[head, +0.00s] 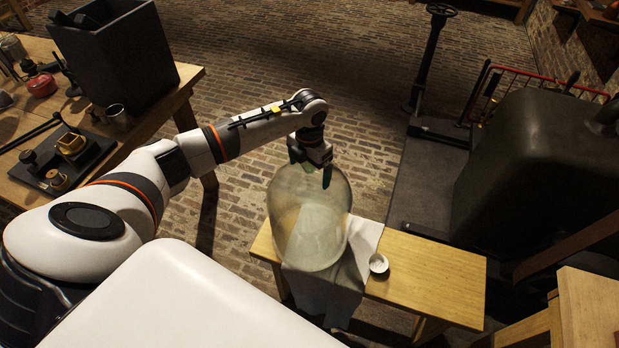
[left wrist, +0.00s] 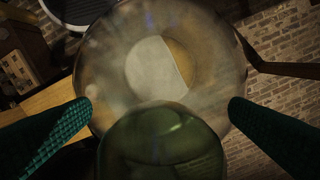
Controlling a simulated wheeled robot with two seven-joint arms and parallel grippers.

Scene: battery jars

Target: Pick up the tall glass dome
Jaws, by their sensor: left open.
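The tall glass dome (head: 308,225) stands upright on a small wooden table, with a cloth under it. It is clear, pale glass. My left gripper (head: 311,172) is at the dome's top, with its fingers pointing down. In the left wrist view the dome (left wrist: 112,60) fills the middle, and its rounded greenish top part lies low between the two teal fingers. The fingers of my left gripper (left wrist: 160,108) are wide apart on either side of it, and I cannot tell if they touch the glass. My right gripper is not in view.
The small table (head: 428,268) holds a grey-white cloth (head: 365,238) and a small white bowl (head: 379,263) right of the dome. A workbench (head: 112,150) with a dark box (head: 125,60) and tools is at left. A large dark tank (head: 535,165) stands at right.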

